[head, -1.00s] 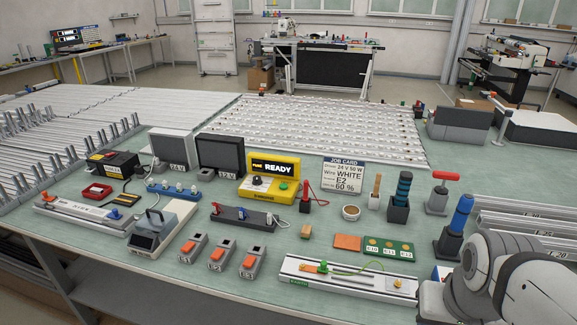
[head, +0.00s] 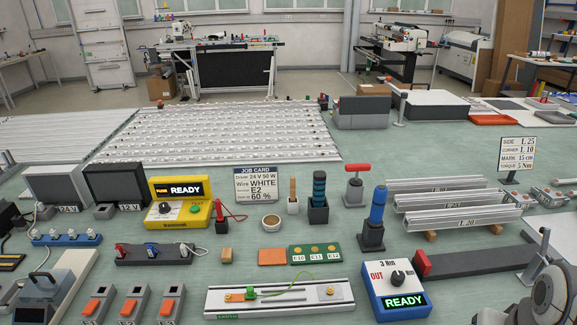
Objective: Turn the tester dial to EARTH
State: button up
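The yellow tester (head: 181,203) stands left of centre on the green bench in the head view. Its black screen reads READY beside a small orange label. Its black dial (head: 164,208) is on the left of the front face, with a green button (head: 195,208) to its right. The dial's pointer and markings are too small to read. A red probe on a cable (head: 221,213) stands at the tester's right side. My arm shows only in part at the lower right corner, far from the tester. My gripper's fingers are not in view.
A blue box (head: 398,285) with another black knob and a green READY screen stands front right. A white rail unit (head: 280,299), orange-topped blocks (head: 133,301) and a dark terminal strip (head: 153,254) lie in front of the tester. A job card (head: 256,184) stands to its right.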

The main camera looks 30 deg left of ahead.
aim_at(164, 208)
jog(key=z, duration=1.5)
jog(key=k, duration=1.9)
jog(key=u, duration=2.45)
jog(key=i, duration=1)
jog(key=u, duration=0.05)
